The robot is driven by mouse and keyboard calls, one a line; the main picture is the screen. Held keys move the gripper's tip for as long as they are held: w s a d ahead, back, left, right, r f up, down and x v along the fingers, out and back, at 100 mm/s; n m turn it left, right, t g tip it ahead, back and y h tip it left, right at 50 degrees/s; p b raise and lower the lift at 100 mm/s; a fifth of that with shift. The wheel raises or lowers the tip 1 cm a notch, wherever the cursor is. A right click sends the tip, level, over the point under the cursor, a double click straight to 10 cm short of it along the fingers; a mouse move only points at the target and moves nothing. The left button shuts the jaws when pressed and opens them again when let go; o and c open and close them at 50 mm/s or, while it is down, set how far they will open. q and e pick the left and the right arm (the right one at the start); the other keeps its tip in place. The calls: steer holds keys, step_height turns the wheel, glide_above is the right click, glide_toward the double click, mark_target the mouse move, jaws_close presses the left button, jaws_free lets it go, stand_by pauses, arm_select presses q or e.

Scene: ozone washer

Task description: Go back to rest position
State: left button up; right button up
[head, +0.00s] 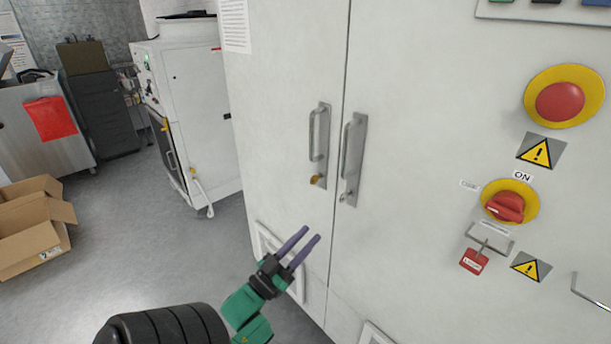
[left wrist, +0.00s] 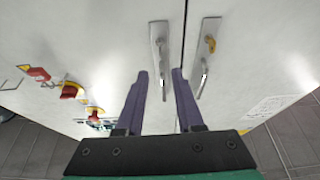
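My left gripper (head: 306,243) has two purple fingers on a green and black wrist. It is in front of the white cabinet (head: 420,100), below the two door handles in the head view. The fingers are apart with nothing between them. In the left wrist view the gripper (left wrist: 162,82) points at the cabinet, with a handle behind the fingers. The left door handle (head: 319,145) and the right door handle (head: 352,160) are upright, and both doors look closed. Whether the fingers touch anything is not clear, but they appear apart from the handles. My right gripper is not in view.
On the cabinet front at right are a red emergency button (head: 560,102), a red rotary switch (head: 506,206) and a red padlock (head: 474,262). A white machine (head: 200,110) stands behind at left. An open cardboard box (head: 30,228) is on the floor at far left. Grey floor lies between.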

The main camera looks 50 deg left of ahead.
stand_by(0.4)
arm_select(q)
steer(key=s+d+f+g, duration=0.15)
steer(key=f+g, duration=0.35)
steer(key=f, duration=1)
steer(key=s+d+f+g, duration=0.1)
steer(key=d+f+g, duration=0.25)
steer(key=f, duration=1.15)
steer(key=s+d+f+m+g, duration=0.1)
steer(key=s+d+f+g, duration=0.1)
steer(key=s+f+g, duration=0.2)
steer(key=s+d+f+m+g, duration=0.1)
steer(key=s+d+f+g, duration=0.2)
steer(key=s+f, duration=0.7)
steer(key=s+d+f+m+g, duration=0.1)
steer(key=s+d+f+g, duration=0.1)
steer(key=s+f+g, duration=0.4)
steer(key=s+f, duration=0.1)
steer(key=s, duration=0.3)
steer(key=shift+s+d+h, duration=0.3)
steer(key=shift+s+h, duration=0.05)
steer(key=shift+h, duration=0.05)
